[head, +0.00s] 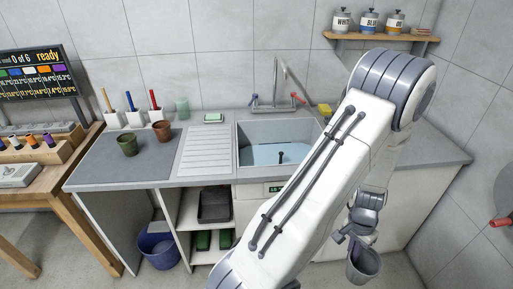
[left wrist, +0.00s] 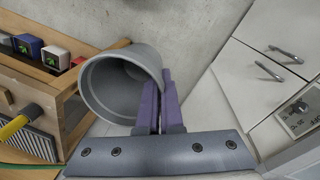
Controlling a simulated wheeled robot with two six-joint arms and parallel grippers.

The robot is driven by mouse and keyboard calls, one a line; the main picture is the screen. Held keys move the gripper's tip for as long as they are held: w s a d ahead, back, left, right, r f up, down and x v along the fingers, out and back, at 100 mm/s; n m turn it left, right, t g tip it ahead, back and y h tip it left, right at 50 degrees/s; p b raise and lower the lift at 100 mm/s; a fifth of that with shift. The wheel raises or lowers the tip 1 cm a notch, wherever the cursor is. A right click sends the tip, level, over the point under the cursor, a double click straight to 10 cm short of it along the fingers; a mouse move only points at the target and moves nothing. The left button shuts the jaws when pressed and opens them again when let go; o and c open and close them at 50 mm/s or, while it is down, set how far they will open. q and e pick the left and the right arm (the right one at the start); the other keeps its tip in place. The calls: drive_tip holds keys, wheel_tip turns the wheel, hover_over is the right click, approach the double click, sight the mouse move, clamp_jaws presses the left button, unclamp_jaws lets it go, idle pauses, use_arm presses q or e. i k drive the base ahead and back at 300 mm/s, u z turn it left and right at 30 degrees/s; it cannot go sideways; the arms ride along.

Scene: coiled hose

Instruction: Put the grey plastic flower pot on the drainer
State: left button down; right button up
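The grey plastic flower pot (head: 364,264) hangs in my left gripper (head: 356,236) at the lower right of the head view, low in front of the white cabinet. In the left wrist view the pot (left wrist: 118,84) shows its open mouth, and the purple-grey fingers of my left gripper (left wrist: 160,104) are close together on its wall near the rim. The drainer (head: 206,152) is the white ribbed board left of the sink; its visible surface is bare. The pot is well apart from it. My right gripper is not in view.
A green pot (head: 127,145) and a brown pot (head: 161,131) stand on the grey mat (head: 105,165) left of the drainer. The sink (head: 262,131) with its tap holds water. My left arm hides part of the counter's right side. A blue bucket (head: 158,249) stands below.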

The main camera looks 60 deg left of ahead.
sight(206, 159)
drive_tip(key=z, duration=0.05)
drive_tip(key=i, duration=0.9)
drive_tip(key=u, duration=2.1)
drive_tip(key=i, duration=0.5)
drive_tip(key=u, duration=0.05)
